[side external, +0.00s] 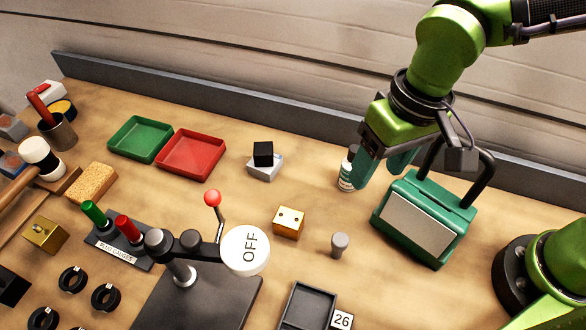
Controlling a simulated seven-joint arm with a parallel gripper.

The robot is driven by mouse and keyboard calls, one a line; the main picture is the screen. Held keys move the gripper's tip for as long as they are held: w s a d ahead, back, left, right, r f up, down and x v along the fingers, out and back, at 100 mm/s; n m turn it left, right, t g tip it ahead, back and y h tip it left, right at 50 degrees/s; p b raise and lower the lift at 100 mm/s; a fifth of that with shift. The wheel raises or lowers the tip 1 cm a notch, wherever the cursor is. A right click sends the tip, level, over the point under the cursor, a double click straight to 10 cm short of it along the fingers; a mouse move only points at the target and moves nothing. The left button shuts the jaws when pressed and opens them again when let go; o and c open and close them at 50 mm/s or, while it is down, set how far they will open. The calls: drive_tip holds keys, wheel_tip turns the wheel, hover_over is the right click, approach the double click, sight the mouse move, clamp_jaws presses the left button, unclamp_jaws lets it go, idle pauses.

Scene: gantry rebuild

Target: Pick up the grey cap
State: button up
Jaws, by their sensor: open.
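A small grey mushroom-shaped piece (340,244), which looks like the grey cap, stands upright on the wooden bench right of centre. My gripper (381,177) is above and behind it, over the bench near the green box. Its green fingers are apart, and I see nothing held between them. The gripper is clear of the grey piece. One finger partly hides a small white bottle with a dark top (347,178).
A green box with a black handle (427,215) stands right of the grey piece. A brass block (289,221) and a lever with an OFF disc (246,251) are left of it. A dark tray (308,304) lies in front. Bare bench surrounds the piece.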

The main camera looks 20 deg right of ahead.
drive_tip(key=m+h, duration=0.1)
hover_over(337, 236)
drive_tip(key=f, duration=0.2)
drive_tip(key=m, duration=0.2)
drive_tip(key=shift+g, duration=0.3)
wheel_tip(337, 236, down, 10)
drive_tip(key=shift+f, duration=0.25)
drive_tip(key=shift+s+d+f, duration=0.1)
drive_tip(key=shift+f, duration=1.25)
drive_tip(key=shift+s+d+f, duration=0.1)
drive_tip(key=shift+f, duration=1.2)
drive_tip(key=c, duration=1.1)
drive_tip(key=shift+r, duration=0.1)
